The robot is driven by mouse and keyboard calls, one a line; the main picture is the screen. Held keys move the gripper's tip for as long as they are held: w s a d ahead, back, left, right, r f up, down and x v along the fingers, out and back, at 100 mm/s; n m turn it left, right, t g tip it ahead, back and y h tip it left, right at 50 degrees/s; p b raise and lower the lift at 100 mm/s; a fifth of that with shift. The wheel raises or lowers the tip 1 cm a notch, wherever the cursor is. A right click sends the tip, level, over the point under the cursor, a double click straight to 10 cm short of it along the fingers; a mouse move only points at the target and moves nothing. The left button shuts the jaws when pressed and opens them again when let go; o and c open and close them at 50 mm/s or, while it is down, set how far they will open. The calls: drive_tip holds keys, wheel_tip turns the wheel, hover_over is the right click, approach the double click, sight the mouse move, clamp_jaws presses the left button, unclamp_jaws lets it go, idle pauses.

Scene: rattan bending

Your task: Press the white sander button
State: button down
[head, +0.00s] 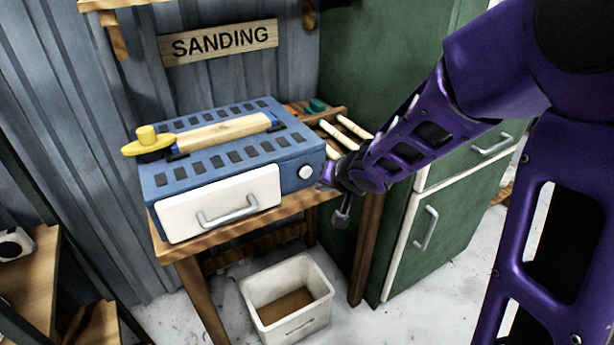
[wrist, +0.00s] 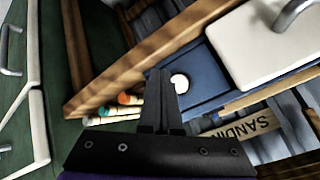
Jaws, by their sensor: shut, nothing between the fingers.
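The blue sander box (head: 208,135) stands on a wooden table and has a white drawer front with a grey handle. The round white button (head: 306,171) is on its front face, right of the drawer. My gripper (head: 324,184) is shut and empty, just right of the button, with its tips close to the box's right front edge. In the wrist view, the button (wrist: 180,83) shows just beyond and right of the shut fingertips (wrist: 160,75). I cannot tell whether the fingers touch the box. The button is not covered in either view.
A white bin (head: 288,298) stands on the floor below the wooden table (head: 190,250). A green cabinet (head: 395,225) with white drawer fronts is close on the right. Wooden sticks (head: 340,130) lie on a rack right of the box.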

sight(308, 177)
drive_tip(key=shift+w+a, duration=0.8)
drive_tip(key=shift+w, duration=0.35)
idle(1.3)
drive_tip(key=shift+w+a+p, duration=0.2)
drive_tip(key=shift+w+p, duration=0.1)
drive_tip(key=shift+w, duration=0.05)
drive_tip(key=shift+w+a, duration=0.25)
drive_tip(key=shift+w, duration=0.1)
idle(0.6)
idle(0.3)
drive_tip(key=shift+s+d, duration=0.45)
drive_tip(key=shift+s, duration=0.25)
drive_tip(key=shift+s+d+p, duration=0.4)
drive_tip(key=shift+s+d, duration=0.35)
drive_tip(key=shift+s, duration=0.3)
drive_tip(key=shift+s+d+p, duration=0.35)
drive_tip(key=shift+s+d, duration=0.35)
drive_tip(key=shift+s, duration=0.3)
